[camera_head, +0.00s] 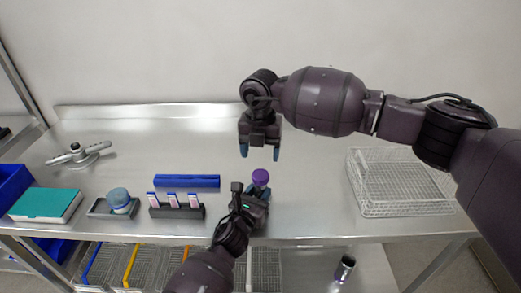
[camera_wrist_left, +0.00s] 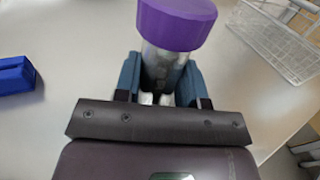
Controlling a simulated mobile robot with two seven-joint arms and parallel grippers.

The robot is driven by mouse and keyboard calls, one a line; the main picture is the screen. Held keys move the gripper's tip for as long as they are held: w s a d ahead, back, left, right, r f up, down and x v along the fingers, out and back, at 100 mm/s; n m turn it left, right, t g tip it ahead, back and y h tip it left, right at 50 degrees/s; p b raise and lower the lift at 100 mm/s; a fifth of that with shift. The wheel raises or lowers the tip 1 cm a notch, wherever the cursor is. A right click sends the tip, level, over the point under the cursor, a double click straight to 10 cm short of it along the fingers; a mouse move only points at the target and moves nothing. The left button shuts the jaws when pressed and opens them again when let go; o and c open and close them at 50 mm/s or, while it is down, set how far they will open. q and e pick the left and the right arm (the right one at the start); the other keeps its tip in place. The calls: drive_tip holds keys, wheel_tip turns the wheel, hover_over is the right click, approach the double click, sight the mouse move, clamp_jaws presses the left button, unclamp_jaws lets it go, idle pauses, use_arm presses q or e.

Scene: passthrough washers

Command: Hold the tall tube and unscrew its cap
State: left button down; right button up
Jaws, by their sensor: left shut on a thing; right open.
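The tall tube (camera_wrist_left: 163,62) has a clear body and a purple cap (camera_wrist_left: 177,22). It stands about upright between the blue fingertips of my left gripper (camera_wrist_left: 160,85), which is shut on its body below the cap. In the head view the purple cap (camera_head: 261,177) shows above my left gripper (camera_head: 258,192), and most of the tube is hidden. My right gripper (camera_head: 259,151) is open and empty, pointing down, above and slightly behind the cap, apart from it.
A wire basket (camera_head: 400,182) stands on the steel table at right. The table's back middle is clear.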

sight(261, 174)
drive_tip(key=m, duration=0.8)
drive_tip(key=shift+m, duration=0.3)
drive_tip(key=m, duration=0.7)
drive_tip(key=shift+f, duration=4)
drive_tip(key=c, duration=0.9)
drive_tip(key=shift+c, duration=0.2)
